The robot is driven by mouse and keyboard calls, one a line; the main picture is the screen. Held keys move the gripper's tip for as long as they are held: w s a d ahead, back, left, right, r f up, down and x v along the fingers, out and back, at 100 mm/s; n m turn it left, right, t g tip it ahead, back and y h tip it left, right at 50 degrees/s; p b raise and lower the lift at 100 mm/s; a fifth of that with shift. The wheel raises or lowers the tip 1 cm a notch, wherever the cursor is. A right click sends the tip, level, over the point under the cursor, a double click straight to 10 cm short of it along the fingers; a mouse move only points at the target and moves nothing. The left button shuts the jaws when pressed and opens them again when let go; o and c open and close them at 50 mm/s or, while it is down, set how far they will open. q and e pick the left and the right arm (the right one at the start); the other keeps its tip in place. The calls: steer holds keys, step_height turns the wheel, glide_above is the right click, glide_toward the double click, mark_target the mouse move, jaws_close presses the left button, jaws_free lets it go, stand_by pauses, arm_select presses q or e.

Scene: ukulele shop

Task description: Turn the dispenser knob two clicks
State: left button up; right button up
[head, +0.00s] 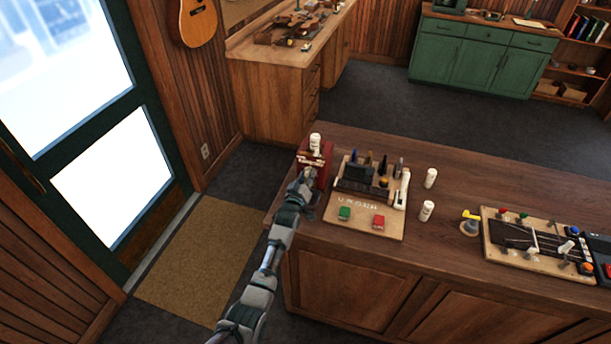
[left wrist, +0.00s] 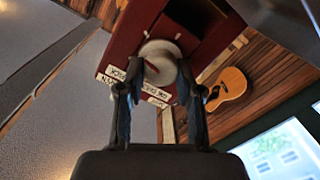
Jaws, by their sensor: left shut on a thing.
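The dispenser is a dark red box (head: 325,154) at the left end of the wooden counter. A small white bottle (head: 315,141) stands on its top. In the left wrist view the dispenser's red body (left wrist: 139,27) carries pale printed labels, and a round off-white knob (left wrist: 159,52) with a reddish mark sits on its face. My left gripper (left wrist: 160,80) has a finger on each side of the knob and is shut on it. In the head view the left gripper (head: 306,176) is against the dispenser's near side, and the arm hides the knob. My right gripper does not show.
A wooden board (head: 364,222) with a green block, a red block and tools lies right of the dispenser. Two white bottles (head: 430,178) stand beyond it. Another board (head: 496,250) with knobs is farther right. The counter between them is mostly clear.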

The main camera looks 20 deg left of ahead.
arm_select(q)
steer(key=shift+s+d+f+m, duration=0.1)
steer(key=shift+f+m, duration=0.1)
steer(key=shift+m, duration=0.5)
steer(key=shift+d+f+m, duration=0.1)
steer(key=shift+f+m, duration=0.1)
steer(key=shift+m, duration=0.5)
jaws_close()
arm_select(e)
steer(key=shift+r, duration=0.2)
arm_select(q)
steer(key=shift+f, duration=0.15)
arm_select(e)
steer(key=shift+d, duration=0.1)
arm_select(q)
steer(key=o, duration=1.1)
jaws_free()
steer(key=shift+o, duration=0.2)
steer(key=shift+w, duration=0.2)
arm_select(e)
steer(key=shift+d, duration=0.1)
arm_select(q)
steer(key=s, duration=1.1)
steer(key=shift+s+r, duration=0.35)
steer(key=shift+s, duration=0.05)
